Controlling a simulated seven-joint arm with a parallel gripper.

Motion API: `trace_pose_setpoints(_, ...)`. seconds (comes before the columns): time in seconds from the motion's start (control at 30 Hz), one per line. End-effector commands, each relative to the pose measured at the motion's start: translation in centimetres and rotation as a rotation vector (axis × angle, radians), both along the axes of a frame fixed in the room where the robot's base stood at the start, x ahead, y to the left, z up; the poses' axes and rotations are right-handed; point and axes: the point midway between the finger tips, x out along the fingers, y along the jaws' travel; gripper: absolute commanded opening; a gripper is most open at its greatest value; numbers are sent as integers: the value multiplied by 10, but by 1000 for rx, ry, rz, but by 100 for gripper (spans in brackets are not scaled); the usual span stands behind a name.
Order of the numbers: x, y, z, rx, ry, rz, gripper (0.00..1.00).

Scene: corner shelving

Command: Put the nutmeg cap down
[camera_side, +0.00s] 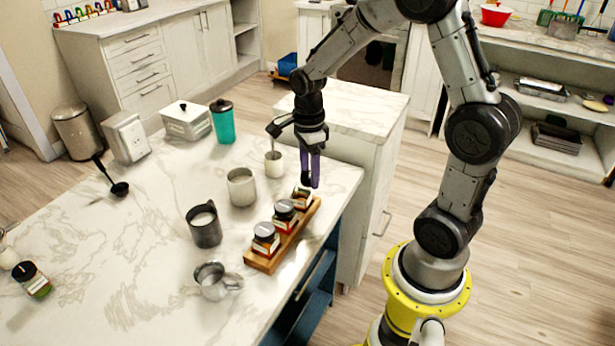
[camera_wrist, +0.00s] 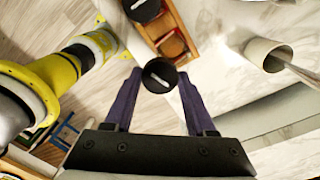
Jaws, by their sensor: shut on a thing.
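My gripper (camera_side: 309,172) has purple fingers and is shut on a round black cap (camera_wrist: 159,75) with a pale mark on top. In the side view the cap shows as a dark shape just above the far end of the wooden spice rack (camera_side: 261,263). The far jar (camera_side: 302,199) stands in the rack's far end, just below the fingertips. In the wrist view it appears open, with reddish-brown contents (camera_wrist: 173,46). Two black-capped jars, the middle one (camera_side: 285,214) and the near one (camera_side: 265,238), stand beside it. I cannot read which label is nutmeg.
A white cup (camera_side: 274,164) with a utensil stands close left of my gripper. Mugs (camera_side: 241,187) (camera_side: 205,226) and a metal pitcher (camera_side: 213,282) stand left of the rack. Another capped jar (camera_side: 31,280) is at the far left.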

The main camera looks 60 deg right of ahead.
Motion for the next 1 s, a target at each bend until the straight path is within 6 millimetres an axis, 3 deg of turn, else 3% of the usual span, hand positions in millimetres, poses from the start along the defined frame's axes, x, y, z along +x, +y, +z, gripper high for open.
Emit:
trace_pose_setpoints(0.2, -61, -25, 11, -5, -4, -245, 0)
trace_pose_setpoints(0.37, -74, -37, 17, -11, -19, -310, 0)
trace_pose_setpoints(0.47, -67, -45, 13, -11, -21, -320, 0)
trace_pose_setpoints(0.83, 0, -84, -22, -11, -21, -317, 0)
trace_pose_setpoints(1.0, 22, -97, -52, -11, -19, -316, 0)
